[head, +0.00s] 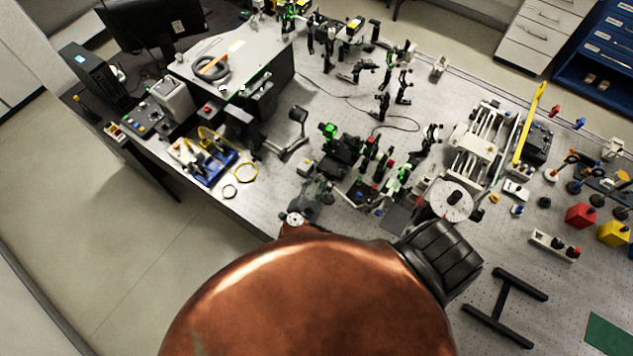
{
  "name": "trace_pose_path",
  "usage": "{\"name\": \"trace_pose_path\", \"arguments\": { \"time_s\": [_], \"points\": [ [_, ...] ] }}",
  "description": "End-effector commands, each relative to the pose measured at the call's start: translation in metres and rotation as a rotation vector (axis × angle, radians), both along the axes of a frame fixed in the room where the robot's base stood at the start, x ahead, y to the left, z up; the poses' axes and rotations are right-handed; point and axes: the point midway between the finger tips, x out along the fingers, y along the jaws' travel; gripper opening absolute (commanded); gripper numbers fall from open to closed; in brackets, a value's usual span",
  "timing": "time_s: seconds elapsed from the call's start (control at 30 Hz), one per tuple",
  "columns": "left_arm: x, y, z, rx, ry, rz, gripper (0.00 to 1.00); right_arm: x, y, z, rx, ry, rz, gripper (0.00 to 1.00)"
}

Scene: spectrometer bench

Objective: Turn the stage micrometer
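My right arm, a large copper-coloured link with a dark ribbed joint, fills the lower middle of the head view. Beyond its upper edge a small grey shape, which looks like my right gripper (318,194), reaches over the bench near its front edge. Its fingers are too small and blended with the parts behind to show their opening. A cluster of dark optical mounts and stages (345,147) with green parts stands just past it. I cannot pick out the stage micrometer for certain, nor tell whether the gripper touches anything. My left gripper is not in view.
The perforated optical bench (270,195) carries several posts and mounts. A blue tray (213,168) with yellow cable lies to the left. A white slotted device (476,145) stands to the right, with a red box (580,215) beyond. A black H-shaped piece (505,307) lies lower right.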

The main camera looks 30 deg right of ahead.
Motion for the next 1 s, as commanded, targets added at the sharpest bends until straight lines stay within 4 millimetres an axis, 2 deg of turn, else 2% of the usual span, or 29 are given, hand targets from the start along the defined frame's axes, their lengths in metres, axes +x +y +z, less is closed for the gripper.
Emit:
{"name": "trace_pose_path", "arguments": {
  "time_s": [0.2,0.67,1.0],
  "points": [
    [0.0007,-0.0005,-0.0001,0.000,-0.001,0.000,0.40,0.0003,-0.0003,-0.0002,0.000,0.000,0.000,0.31],
    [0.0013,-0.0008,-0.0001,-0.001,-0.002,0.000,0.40,0.0003,0.0000,-0.0001,0.000,0.000,0.000,0.00],
    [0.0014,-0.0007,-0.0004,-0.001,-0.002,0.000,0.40,-0.0002,0.0001,-0.0006,0.006,-0.012,0.000,0.00]
  ]
}}
